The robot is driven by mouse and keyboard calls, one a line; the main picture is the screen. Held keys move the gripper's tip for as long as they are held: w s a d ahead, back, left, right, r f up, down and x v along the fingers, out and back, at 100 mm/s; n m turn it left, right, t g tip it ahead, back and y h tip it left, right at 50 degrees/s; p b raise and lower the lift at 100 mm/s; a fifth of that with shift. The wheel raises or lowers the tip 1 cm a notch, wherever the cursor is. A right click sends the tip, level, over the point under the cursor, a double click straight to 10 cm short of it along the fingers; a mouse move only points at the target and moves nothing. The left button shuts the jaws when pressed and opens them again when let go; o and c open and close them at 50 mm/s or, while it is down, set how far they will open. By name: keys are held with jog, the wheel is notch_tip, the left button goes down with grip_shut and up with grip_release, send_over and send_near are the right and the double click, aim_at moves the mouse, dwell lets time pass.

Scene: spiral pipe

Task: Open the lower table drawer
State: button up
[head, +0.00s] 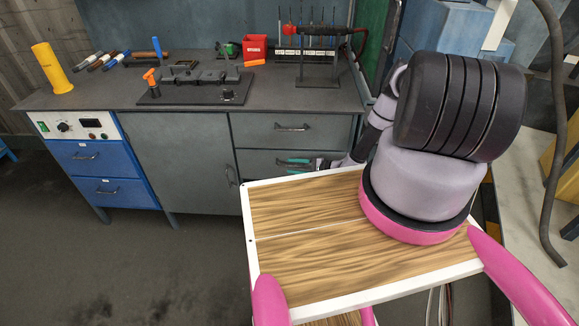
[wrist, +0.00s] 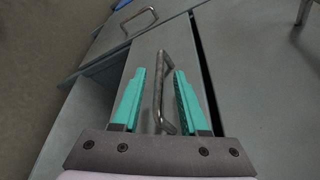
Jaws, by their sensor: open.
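The grey table's lower drawer (head: 258,159) is below the upper drawer in the head view, partly hidden by my arm and tray. In the wrist view, its front (wrist: 150,60) carries a metal bar handle (wrist: 160,90). My gripper (wrist: 159,100) is open, with one teal finger on each side of this handle. Clear gaps show between the bar and the fingers. In the head view, my gripper (head: 295,163) is at the lower drawer front, and the handle is hidden there. I cannot tell whether the drawer stands slightly out.
The upper drawer (head: 265,135) has its own handle (head: 291,127) just above my gripper. A cabinet door (head: 180,155) with a handle (head: 231,176) is to the left, beside blue drawers (head: 90,157). Tools and a red bin (head: 255,47) stand on the tabletop (head: 200,112).

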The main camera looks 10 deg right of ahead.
jog(key=shift+x, duration=1.05)
grip_shut()
dwell(0.7)
